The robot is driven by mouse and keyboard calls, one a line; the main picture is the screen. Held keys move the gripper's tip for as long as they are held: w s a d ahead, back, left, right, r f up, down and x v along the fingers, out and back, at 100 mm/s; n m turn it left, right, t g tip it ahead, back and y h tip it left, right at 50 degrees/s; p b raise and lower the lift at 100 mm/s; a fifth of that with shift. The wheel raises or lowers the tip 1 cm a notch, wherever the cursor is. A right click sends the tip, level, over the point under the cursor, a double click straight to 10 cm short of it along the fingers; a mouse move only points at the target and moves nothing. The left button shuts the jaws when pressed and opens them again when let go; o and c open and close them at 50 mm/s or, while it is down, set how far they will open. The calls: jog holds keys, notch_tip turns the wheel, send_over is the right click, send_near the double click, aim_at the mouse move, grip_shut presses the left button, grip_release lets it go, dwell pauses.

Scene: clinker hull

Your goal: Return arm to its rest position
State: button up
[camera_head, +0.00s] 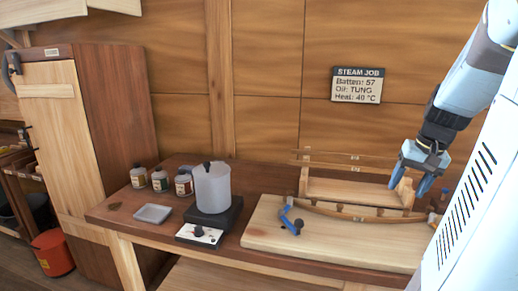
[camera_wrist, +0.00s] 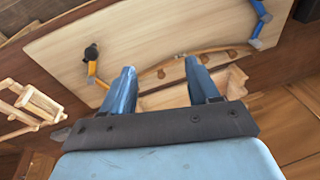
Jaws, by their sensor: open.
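My gripper (camera_head: 411,180) hangs above the right part of the workbench, in front of the wooden batten rack. Its two blue fingers are spread apart with nothing between them. In the wrist view my gripper (camera_wrist: 159,66) is also open and empty, over the edge of the pale board and the curved batten. The curved batten (camera_head: 350,214) lies along the board (camera_head: 290,240) against small wooden blocks. A blue clamp (camera_head: 291,220) sits at its left end. The wrist view shows a blue clamp (camera_wrist: 262,22) and an orange clamp with a black knob (camera_wrist: 92,66).
A wooden rack (camera_head: 345,190) with thin strips stands at the back of the bench. A pale cylindrical pot (camera_head: 212,187) sits on a dark heater left of the board. Several small jars (camera_head: 160,180) and a grey tray (camera_head: 152,214) are farther left. A sign (camera_head: 357,85) hangs on the wall.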

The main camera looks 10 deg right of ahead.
jog(key=s+a+r+n+t, duration=0.1)
jog(key=s+a+r+n, duration=0.1)
jog(key=a, duration=0.9)
jog(key=s+a+r+n+t, duration=0.2)
jog(key=s+a+n, duration=0.2)
jog(key=a, duration=0.7)
jog(key=shift+s+a+r+h, duration=0.3)
jog(key=shift+s+h, duration=0.1)
jog(key=shift+s, duration=0.25)
jog(key=shift+c, duration=0.3)
